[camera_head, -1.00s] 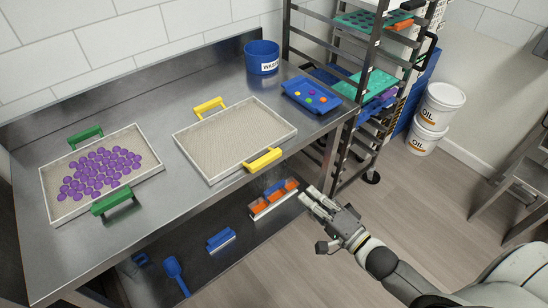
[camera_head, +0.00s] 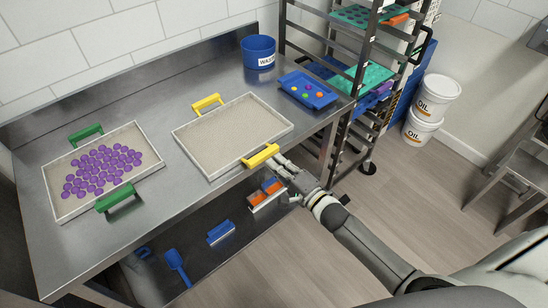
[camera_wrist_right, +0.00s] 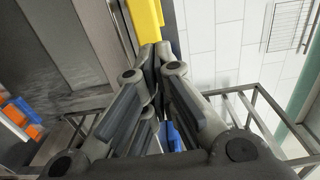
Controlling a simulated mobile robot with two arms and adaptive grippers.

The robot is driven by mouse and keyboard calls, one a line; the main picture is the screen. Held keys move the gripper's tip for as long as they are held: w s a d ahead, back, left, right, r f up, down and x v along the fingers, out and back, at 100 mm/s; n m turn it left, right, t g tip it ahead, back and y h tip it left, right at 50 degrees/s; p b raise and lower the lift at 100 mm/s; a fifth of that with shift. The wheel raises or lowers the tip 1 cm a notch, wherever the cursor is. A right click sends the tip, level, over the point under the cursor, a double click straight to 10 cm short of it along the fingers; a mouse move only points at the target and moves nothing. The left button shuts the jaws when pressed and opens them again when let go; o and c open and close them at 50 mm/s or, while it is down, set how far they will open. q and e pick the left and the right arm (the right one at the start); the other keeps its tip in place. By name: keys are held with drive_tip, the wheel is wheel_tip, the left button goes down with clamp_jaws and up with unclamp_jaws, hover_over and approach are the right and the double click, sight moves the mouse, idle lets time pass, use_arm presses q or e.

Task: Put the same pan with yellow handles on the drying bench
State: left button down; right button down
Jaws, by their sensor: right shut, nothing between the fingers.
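The pan with yellow handles (camera_head: 232,135) lies flat on the steel bench (camera_head: 190,208), empty of gummies, with a pale powdery fill. Its far yellow handle (camera_head: 206,103) points to the wall and its near yellow handle (camera_head: 260,155) sits at the bench's front edge. My right gripper (camera_head: 284,166) is just beside the near handle, shut with nothing between its fingers. In the right wrist view the fingertips (camera_wrist_right: 154,48) meet right below the yellow handle (camera_wrist_right: 146,14); whether they touch it I cannot tell. My left gripper is not in view.
A pan with green handles (camera_head: 58,184) holding purple gummies is at the left. A blue tray (camera_head: 308,90) and a blue waste bin (camera_head: 258,52) stand at the bench's right end. A tall rack (camera_head: 357,110) is beyond. Brushes and a blue scoop (camera_head: 178,266) lie on the lower shelf.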

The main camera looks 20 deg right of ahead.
sight(251, 147)
drive_tip(key=shift+x, duration=0.75)
drive_tip(key=b+x, duration=0.2)
drive_tip(key=x, duration=0.3)
drive_tip(key=b+x, duration=0.2)
drive_tip(key=x, duration=0.3)
drive_tip(key=shift+w+a+f, duration=0.1)
drive_tip(key=shift+w+f, duration=0.15)
drive_tip(key=shift+w+a+r, duration=0.15)
drive_tip(key=shift+w, duration=0.25)
drive_tip(key=shift+s, duration=0.1)
